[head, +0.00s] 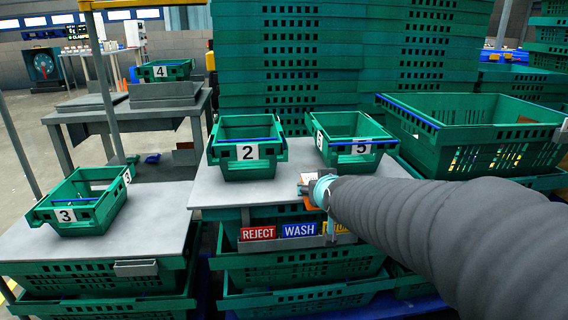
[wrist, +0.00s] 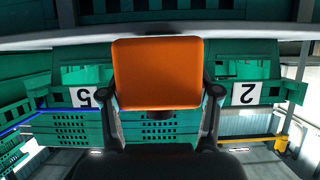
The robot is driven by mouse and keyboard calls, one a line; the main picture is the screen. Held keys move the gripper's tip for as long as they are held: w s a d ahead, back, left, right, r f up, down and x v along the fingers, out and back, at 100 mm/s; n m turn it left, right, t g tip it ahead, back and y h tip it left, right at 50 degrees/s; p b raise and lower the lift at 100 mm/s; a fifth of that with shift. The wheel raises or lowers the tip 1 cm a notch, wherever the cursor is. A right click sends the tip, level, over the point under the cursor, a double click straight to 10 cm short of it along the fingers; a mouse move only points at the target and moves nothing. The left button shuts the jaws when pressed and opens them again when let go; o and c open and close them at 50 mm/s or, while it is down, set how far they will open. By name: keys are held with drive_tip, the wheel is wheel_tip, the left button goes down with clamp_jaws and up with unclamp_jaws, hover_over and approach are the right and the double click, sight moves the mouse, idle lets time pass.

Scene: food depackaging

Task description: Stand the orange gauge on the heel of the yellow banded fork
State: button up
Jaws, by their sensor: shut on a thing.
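The orange gauge (wrist: 157,72) is a flat, squarish block gripped between the two dark fingers of my gripper (wrist: 160,92) in the wrist view. In the head view my gripper (head: 318,190) is over the front right of the middle grey table (head: 235,198), with a bit of orange showing beside it. My arm hides part of that area. I cannot make out the yellow banded fork in either view.
Green crates marked 2 (head: 248,170) and 5 (head: 352,162) stand at the table's back. Crate 3 (head: 75,222) stands on the left table, and crate 4 (head: 165,78) farther back. Red REJECT (head: 258,233) and blue WASH (head: 299,230) signs hang in front. Stacked green crates rise behind.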

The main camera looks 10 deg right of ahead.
drive_tip(key=w+p, duration=0.1)
drive_tip(key=w, duration=1.3)
drive_tip(key=shift+w+f, duration=0.15)
drive_tip(key=shift+w, duration=0.15)
drive_tip(key=shift+s+f, duration=0.1)
drive_tip(key=shift+f, duration=0.05)
drive_tip(key=shift+f, duration=0.1)
drive_tip(key=o, duration=1.3)
